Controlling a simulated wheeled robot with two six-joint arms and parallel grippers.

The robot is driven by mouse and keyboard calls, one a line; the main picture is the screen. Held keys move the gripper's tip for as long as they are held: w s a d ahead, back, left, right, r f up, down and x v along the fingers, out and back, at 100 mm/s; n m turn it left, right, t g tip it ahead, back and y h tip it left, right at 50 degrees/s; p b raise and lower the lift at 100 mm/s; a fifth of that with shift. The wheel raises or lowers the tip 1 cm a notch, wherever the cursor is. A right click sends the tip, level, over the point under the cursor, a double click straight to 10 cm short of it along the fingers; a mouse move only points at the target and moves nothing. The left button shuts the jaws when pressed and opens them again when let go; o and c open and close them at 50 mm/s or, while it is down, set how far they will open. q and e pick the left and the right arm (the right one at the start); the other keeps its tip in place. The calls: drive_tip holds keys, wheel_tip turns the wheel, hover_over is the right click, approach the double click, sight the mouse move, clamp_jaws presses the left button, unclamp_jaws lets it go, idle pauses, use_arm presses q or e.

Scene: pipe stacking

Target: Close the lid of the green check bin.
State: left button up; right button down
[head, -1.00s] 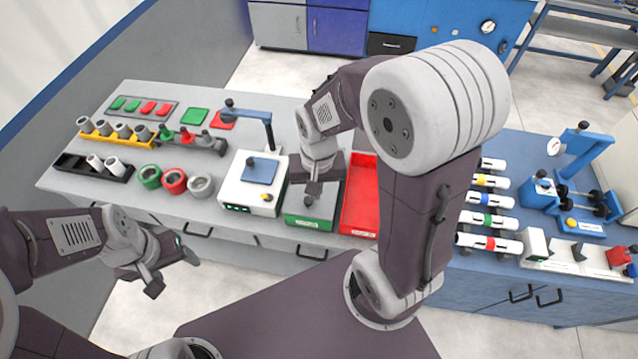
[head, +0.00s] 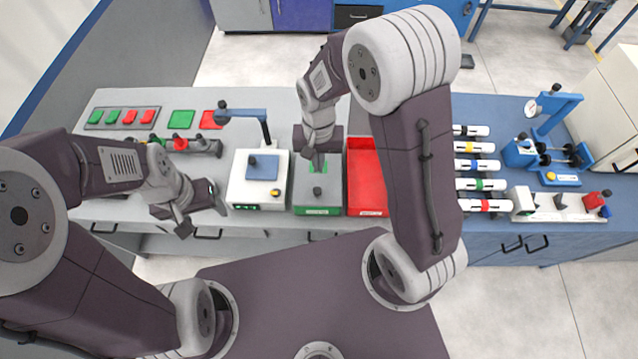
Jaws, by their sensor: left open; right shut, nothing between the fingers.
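The green check bin (head: 318,210) stands on the grey bench, between a white device and a red bin. A grey lid (head: 302,198) with a dark knob (head: 317,191) lies over its front and middle. Some green shows at the back, around my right gripper; I cannot tell whether the lid is fully shut there. My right gripper (head: 318,168) is shut and empty, pointing down over the rear part of the bin, behind the knob. I cannot tell whether it touches the lid. My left gripper (head: 202,213) is open and empty, left of the white device.
The red bin (head: 366,187) is close on the right, partly behind my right arm. The white device (head: 240,190) with a blue plate and a post (head: 266,133) is close on the left. Banded white cylinders (head: 480,184) and a blue press (head: 553,137) stand farther right.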

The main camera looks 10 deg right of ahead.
sight(318, 191)
wheel_tip(318, 191, down, 11)
drive_tip(key=shift+s+a+p, duration=0.1)
drive_tip(key=shift+p, duration=0.75)
drive_tip(key=shift+a+f, duration=0.1)
drive_tip(key=shift+f, duration=0.3)
